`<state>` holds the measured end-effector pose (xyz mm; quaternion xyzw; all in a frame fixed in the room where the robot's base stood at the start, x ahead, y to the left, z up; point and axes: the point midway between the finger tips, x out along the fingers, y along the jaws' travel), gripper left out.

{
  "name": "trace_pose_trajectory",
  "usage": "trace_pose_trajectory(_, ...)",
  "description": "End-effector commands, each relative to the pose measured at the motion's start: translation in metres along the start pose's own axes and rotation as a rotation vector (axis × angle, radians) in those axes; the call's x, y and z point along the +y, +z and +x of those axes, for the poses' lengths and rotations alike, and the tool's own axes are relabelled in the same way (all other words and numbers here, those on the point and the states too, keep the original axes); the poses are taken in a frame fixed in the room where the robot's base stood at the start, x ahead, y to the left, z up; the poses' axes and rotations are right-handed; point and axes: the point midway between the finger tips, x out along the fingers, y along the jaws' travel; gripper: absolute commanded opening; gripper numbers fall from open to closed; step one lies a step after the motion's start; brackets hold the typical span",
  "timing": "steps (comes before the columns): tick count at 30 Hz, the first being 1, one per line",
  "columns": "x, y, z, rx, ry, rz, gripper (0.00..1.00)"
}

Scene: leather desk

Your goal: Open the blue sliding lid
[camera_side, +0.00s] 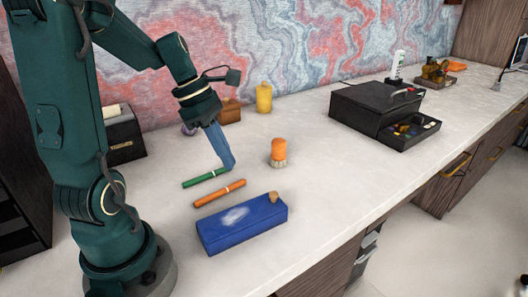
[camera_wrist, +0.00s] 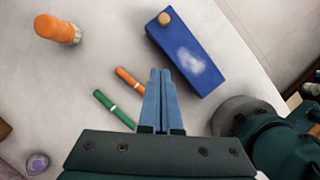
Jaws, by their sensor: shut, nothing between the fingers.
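The blue box (camera_side: 240,226) lies near the front edge of the desk, with a whitish patch on its lid (camera_side: 232,217) and a round tan knob (camera_side: 273,197) at its right end. The lid looks shut. In the wrist view the box (camera_wrist: 185,57) is ahead of my fingers, its knob (camera_wrist: 164,18) at the far end. My gripper (camera_side: 229,166) is shut and empty, above the desk near the green stick, apart from the box. Its blue fingers also show in the wrist view (camera_wrist: 160,72).
An orange-handled brush (camera_side: 278,152) stands to the right. A yellow bottle (camera_side: 264,98) stands behind. A black case (camera_side: 372,110) is farther right. The desk right of the box is clear.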

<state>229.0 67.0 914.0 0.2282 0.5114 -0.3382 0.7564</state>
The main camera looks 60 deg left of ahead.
Motion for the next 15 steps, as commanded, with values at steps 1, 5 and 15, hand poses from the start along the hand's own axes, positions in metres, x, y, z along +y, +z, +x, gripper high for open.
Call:
trace_pose_trajectory(1,-0.002,0.001,0.011,-0.001,-0.010,0.001,0.00)
trace_pose_trajectory(5,-0.002,0.000,0.035,-0.001,-0.011,0.001,0.00)
trace_pose_trajectory(15,-0.001,0.020,0.075,0.002,-0.003,0.008,0.00)
